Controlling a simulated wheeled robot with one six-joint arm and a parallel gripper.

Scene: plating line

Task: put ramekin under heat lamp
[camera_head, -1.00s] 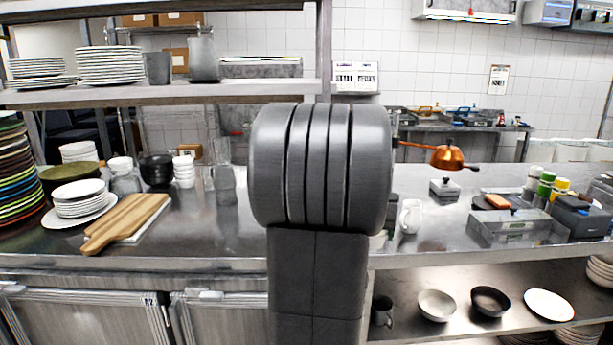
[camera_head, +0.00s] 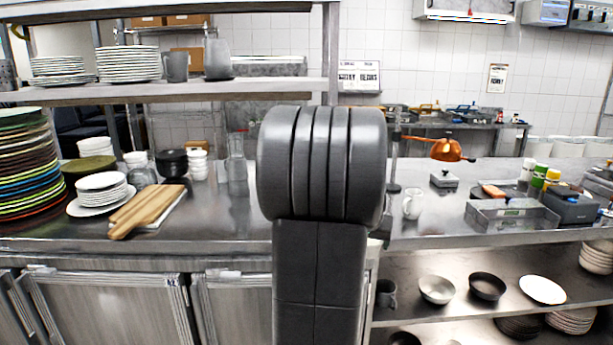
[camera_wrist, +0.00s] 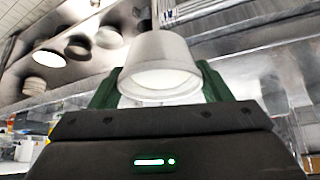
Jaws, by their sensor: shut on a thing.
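The white ramekin (camera_wrist: 160,68) is in my gripper (camera_wrist: 160,88), whose green fingers close on its two sides in the wrist view. It looks tilted, with its round face toward the camera. The copper heat lamp (camera_head: 446,149) hangs from an arm on a dark post over the right part of the steel counter (camera_head: 440,222) in the head view. My own arm hides the middle of the head view. The gripper and ramekin are hidden there, so their distance from the lamp cannot be told.
A metal tray (camera_head: 512,215) and bottles are farther right. Plate stacks and a wooden board (camera_head: 146,210) fill the left counter. Bowls (camera_head: 437,289) sit on the shelf below.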

